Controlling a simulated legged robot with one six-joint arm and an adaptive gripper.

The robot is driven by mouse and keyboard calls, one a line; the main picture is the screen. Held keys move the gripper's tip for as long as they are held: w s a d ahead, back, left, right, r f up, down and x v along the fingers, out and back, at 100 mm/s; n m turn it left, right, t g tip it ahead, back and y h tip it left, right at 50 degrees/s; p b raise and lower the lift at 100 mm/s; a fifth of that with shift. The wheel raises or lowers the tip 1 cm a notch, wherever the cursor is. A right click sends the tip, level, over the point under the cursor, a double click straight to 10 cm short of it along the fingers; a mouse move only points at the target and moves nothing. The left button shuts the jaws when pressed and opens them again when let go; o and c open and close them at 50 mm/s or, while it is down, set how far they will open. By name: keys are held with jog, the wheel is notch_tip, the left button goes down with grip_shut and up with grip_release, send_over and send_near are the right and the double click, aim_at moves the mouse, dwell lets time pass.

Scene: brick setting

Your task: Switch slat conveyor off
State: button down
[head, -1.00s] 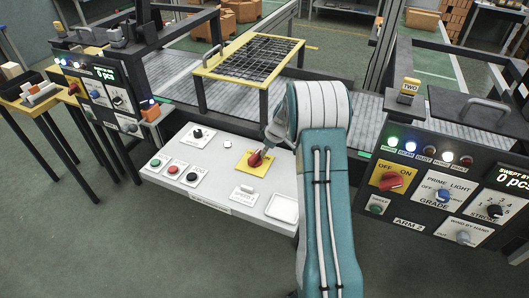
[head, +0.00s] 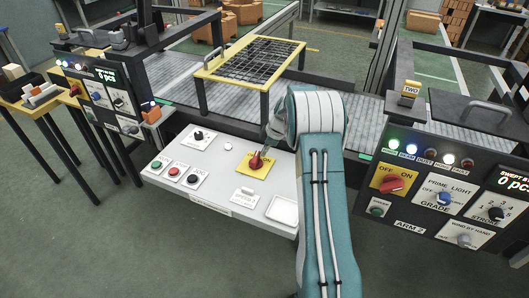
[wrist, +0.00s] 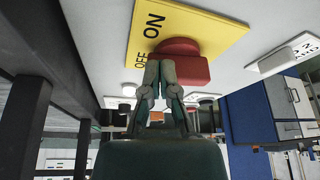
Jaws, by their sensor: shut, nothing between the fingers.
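The slat conveyor (head: 181,68) runs behind a pale sloping control panel (head: 222,187). On the panel is a yellow plate (head: 246,167) with a red rotary knob (head: 257,161). In the wrist view the plate (wrist: 205,22) reads OFF and ON, and the red knob (wrist: 184,69) stands out from it. My gripper (head: 264,151) is at the knob, its fingers partly hidden by my arm in the head view. In the wrist view my gripper (wrist: 160,68) is shut and empty, its tips at the knob's left part; contact is hard to tell. The knob's exact setting is unclear.
Green, red and black buttons (head: 173,171) sit left on the panel, with a black selector (head: 198,135) above. A second panel (head: 420,220) at right has another red OFF/ON knob (head: 391,183). A yellow-framed mesh guard (head: 250,60) stands over the conveyor.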

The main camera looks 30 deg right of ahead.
jog(key=shift+w+n, duration=0.2)
jog(key=shift+n, duration=0.5)
jog(key=shift+w+a+n+g+y, duration=0.1)
jog(key=shift+w+n+g+y, duration=0.15)
jog(key=shift+n, duration=0.35)
jog(key=shift+w+n+g+y, duration=0.1)
jog(key=shift+n+g, duration=0.25)
jog(key=shift+n, duration=0.25)
jog(key=shift+w, duration=0.15)
jog(key=shift+w+a, duration=0.1)
jog(key=shift+a, duration=0.05)
